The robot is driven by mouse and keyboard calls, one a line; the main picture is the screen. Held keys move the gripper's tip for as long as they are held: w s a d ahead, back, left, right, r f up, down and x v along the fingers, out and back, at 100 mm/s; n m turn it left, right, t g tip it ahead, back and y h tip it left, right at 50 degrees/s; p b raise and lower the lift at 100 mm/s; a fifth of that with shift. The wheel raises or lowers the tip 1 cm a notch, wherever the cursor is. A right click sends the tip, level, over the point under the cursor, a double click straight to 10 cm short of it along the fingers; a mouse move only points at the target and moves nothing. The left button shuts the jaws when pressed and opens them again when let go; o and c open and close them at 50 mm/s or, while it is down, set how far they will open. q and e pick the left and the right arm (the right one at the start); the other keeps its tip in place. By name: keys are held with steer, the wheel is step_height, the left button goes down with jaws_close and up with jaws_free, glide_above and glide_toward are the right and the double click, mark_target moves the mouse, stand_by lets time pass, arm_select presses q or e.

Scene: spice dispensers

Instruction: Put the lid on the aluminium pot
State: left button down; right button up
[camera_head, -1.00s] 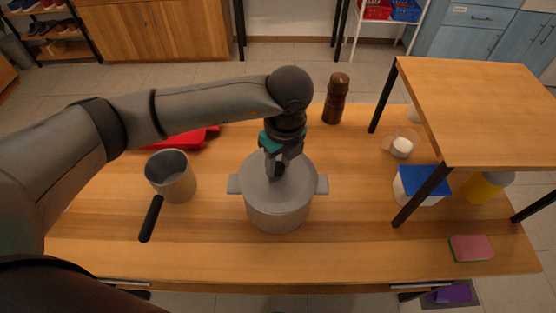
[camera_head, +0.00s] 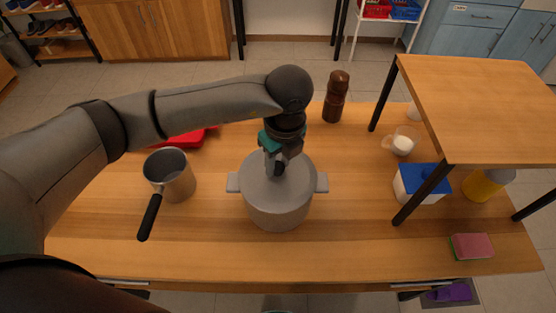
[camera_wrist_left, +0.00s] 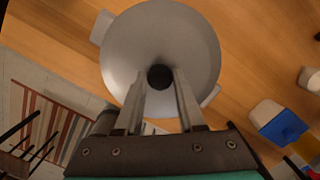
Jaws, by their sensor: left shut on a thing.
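The aluminium pot (camera_head: 278,213) stands upright on the wooden table, with a handle on each side. The round grey lid (camera_head: 298,178) lies over the pot's top and looks level; in the left wrist view the lid (camera_wrist_left: 190,35) covers the opening. My left gripper (camera_head: 276,168) points down at the lid's middle. Its two fingers (camera_wrist_left: 160,84) are shut on the lid's dark knob (camera_wrist_left: 160,77). Whether the lid's rim is fully seated all round cannot be told. My right gripper is not in view.
A grey saucepan (camera_head: 175,182) with a black handle stands left of the pot, near a red object (camera_head: 187,139). A brown pepper mill (camera_head: 336,97) stands behind. A glass cup (camera_head: 402,142), blue-lidded box (camera_head: 421,184) and sponge (camera_head: 472,246) are right, by a raised shelf (camera_head: 490,105).

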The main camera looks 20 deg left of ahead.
mark_target(278, 165)
arm_select(q)
steer(key=shift+f, duration=0.1)
jaws_free()
stand_by(0.8)
steer(key=shift+r+p, duration=2.7)
steer(key=shift+r, duration=0.85)
steer(key=shift+f, duration=0.1)
